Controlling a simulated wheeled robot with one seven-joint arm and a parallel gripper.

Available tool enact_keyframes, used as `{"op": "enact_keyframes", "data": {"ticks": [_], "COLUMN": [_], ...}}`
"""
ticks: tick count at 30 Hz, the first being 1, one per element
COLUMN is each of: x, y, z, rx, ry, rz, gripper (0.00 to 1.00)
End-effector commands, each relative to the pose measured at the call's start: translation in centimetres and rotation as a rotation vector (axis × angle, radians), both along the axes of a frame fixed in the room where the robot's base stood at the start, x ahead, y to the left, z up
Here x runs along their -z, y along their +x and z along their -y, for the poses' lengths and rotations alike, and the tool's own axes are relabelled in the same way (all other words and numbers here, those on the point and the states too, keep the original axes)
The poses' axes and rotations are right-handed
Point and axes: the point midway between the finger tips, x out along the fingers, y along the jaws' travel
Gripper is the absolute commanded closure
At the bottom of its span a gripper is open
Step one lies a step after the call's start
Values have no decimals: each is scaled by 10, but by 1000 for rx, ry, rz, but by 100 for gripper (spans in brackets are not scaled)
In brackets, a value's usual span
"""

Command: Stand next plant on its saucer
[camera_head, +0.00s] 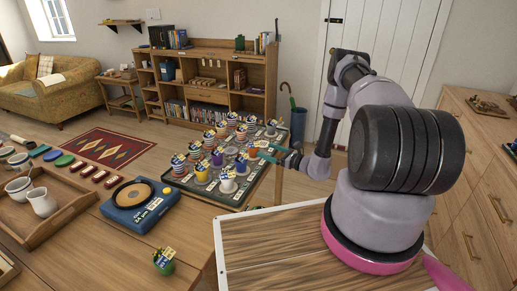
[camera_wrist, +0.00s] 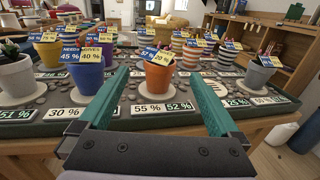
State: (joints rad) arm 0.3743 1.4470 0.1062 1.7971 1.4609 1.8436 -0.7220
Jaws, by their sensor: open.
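An orange pot (camera_wrist: 158,78) with a blue and yellow tag stands upright on a pale saucer (camera_wrist: 140,108) at the near edge of the pebbled tray (camera_wrist: 60,128). Cards reading 55 % and 52 % are in front of it. My gripper (camera_wrist: 158,74) is open, with one teal finger on each side of the orange pot in the picture; I cannot tell whether they touch it. In the head view the orange pot (camera_head: 253,153) is at the tray's right edge, beside my gripper (camera_head: 268,153).
A blue scale (camera_head: 138,206) and a wooden tray (camera_head: 72,208) occupy the front table. A bookshelf (camera_head: 215,82) stands behind.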

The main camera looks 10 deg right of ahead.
Motion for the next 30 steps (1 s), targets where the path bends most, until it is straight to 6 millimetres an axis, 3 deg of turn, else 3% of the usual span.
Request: {"op": "enact_keyframes", "data": {"ticks": [6, 14, 17, 22, 26, 30], "x": [0, -7, -35, -122, -190, -252], "y": [-20, -22, -17, -17, -33, -62], "z": [19, 20, 12, -16, -39, -59], "rx": [1, -16, -79, -296, -475, -649], "ry": [0, -7, -31, -137, -254, -404], "rz": [0, 9, 38, 122, 185, 248], "gripper": [2, 2, 2, 2, 2, 2]}}
